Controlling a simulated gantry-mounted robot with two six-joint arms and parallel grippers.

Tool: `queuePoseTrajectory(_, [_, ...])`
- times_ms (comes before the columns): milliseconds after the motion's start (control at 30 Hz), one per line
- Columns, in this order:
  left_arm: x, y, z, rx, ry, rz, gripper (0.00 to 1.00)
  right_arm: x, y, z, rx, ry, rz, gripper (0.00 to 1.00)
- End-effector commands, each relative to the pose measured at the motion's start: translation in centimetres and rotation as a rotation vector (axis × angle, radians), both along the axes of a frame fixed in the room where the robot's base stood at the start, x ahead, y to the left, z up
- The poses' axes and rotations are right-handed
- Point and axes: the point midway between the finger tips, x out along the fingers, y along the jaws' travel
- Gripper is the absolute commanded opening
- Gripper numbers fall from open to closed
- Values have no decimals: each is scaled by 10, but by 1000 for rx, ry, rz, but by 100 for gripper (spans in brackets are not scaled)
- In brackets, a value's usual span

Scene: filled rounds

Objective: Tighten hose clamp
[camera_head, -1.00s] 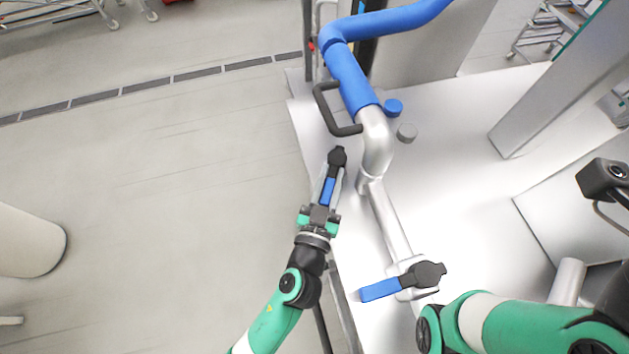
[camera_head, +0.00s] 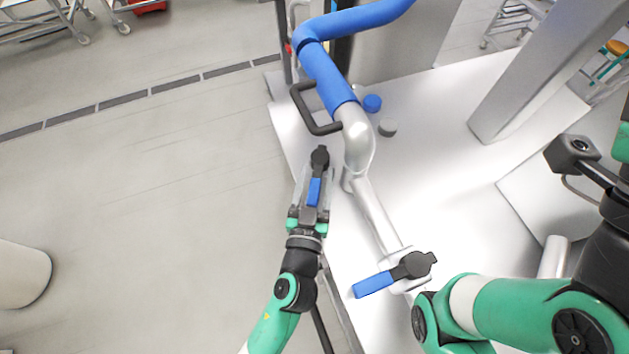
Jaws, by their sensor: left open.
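A blue hose (camera_head: 327,78) comes down from the top and ends over a silver metal pipe elbow (camera_head: 358,138). I cannot make out a separate hose clamp at this joint. A black-headed lever with a blue handle (camera_head: 314,192) lies between the fingers of my left gripper (camera_head: 315,177). The gripper is open around the handle, left of and below the elbow; contact is too small to tell. A second black-and-blue lever (camera_head: 374,285) sits on the lower pipe (camera_head: 375,215). My right arm enters at lower right, and its gripper is not in view.
A black loop handle (camera_head: 302,110) juts left beside the hose. A blue cap (camera_head: 372,103) and a grey cap (camera_head: 387,127) stand right of the elbow on the white surface (camera_head: 440,190). A grey post (camera_head: 530,80) rises at right. Open floor lies left.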

Motion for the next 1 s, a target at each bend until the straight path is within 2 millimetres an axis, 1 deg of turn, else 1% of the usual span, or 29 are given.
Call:
queuePoseTrajectory(67, [-7,1,-1,0,1,-1,60,0,0,0,0,0,0,60])
queuePoseTrajectory(167, [-24,2,-1,0,0,-3,60,0,0,0,0,0,0,60])
queuePoseTrajectory(400, [-81,9,-2,0,0,-4,60,0,0,-7,0,0,0,60])
queuePoseTrajectory(533, [-103,12,-2,1,0,-5,60,0,0,-10,0,0,0,60])
queuePoseTrajectory(600, [-110,13,-1,1,0,-2,60,0,0,-10,0,0,0,60])
queuePoseTrajectory(700, [-114,14,0,0,-1,-2,60,0,0,-10,0,0,0,60])
queuePoseTrajectory(900, [-114,14,0,0,-1,-1,60,0,0,-10,0,0,0,60])
queuePoseTrajectory(967, [-113,14,2,-2,-2,0,49,0,0,-9,0,0,0,60])
queuePoseTrajectory(1000, [-112,15,8,-7,-5,3,42,0,0,-6,0,0,0,60])
